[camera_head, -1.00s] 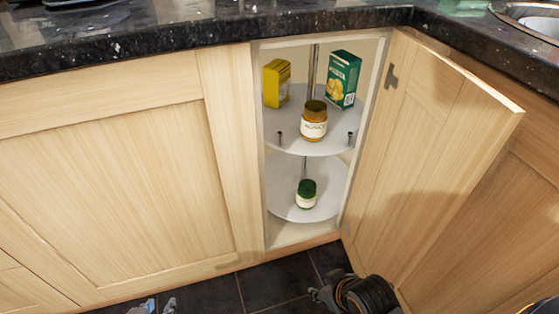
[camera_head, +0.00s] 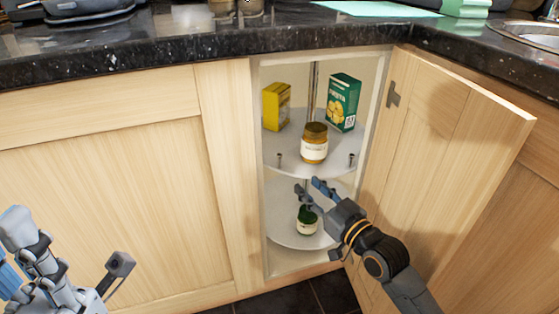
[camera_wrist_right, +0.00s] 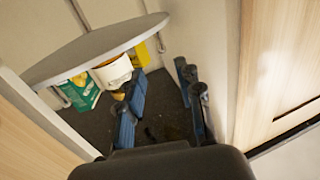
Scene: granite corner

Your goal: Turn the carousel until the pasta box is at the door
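The carousel's upper shelf (camera_head: 287,152) is a white disc on a metal pole, with short pegs at its front edge. A green box (camera_head: 343,102), apparently the pasta box though its lettering is hard to read, stands at the back right. My right gripper (camera_head: 309,187) is open and empty, at the cabinet opening just below the upper shelf's front edge. Contact cannot be told. The right wrist view appears upside down and shows its spread fingers (camera_wrist_right: 162,98) near the shelf (camera_wrist_right: 95,48) and green box (camera_wrist_right: 84,92). My left gripper (camera_head: 20,255) is partly visible at lower left.
A yellow box (camera_head: 276,107) stands at the shelf's back left, and an amber jar (camera_head: 314,145) at its front. A green-lidded jar (camera_head: 307,220) stands on the lower shelf (camera_head: 283,233). The open door (camera_head: 450,165) bounds the opening on the right.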

